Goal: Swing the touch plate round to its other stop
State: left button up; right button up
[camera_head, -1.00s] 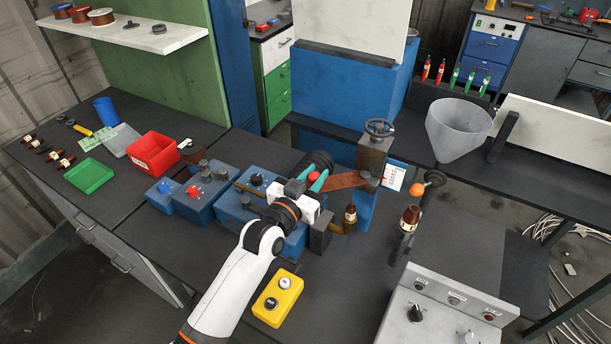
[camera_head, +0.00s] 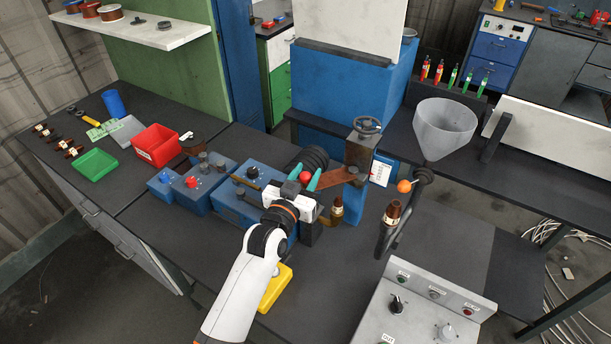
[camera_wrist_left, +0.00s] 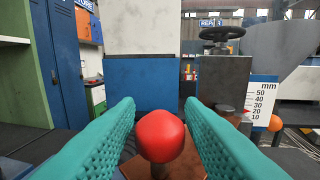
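The touch plate appears to be the flat rust-brown arm (camera_head: 334,179) reaching left from the column under the handwheel (camera_head: 367,125). A red ball knob (camera_head: 305,177) is near its left end; the knob also shows in the wrist view (camera_wrist_left: 160,135), with brown plate (camera_wrist_left: 140,168) below it. My left gripper (camera_head: 304,178) has its two teal fingers on either side of the knob. In the wrist view the fingers (camera_wrist_left: 158,108) stand apart, with slim gaps beside the knob. The plate's stops cannot be made out. My right gripper is not in view.
A black ribbed coil (camera_head: 314,158) lies just behind the fingers. A scale card (camera_head: 381,173) and an orange ball (camera_head: 404,186) are beside the column.

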pick_arm(q)
jog(key=shift+o, duration=0.5)
jog(key=shift+f, duration=0.1)
jog(key=shift+s+a, duration=0.15)
jog(key=shift+s, duration=0.1)
jog(key=b+v, duration=0.2)
jog(key=v, duration=0.9)
jog(key=shift+s, duration=0.2)
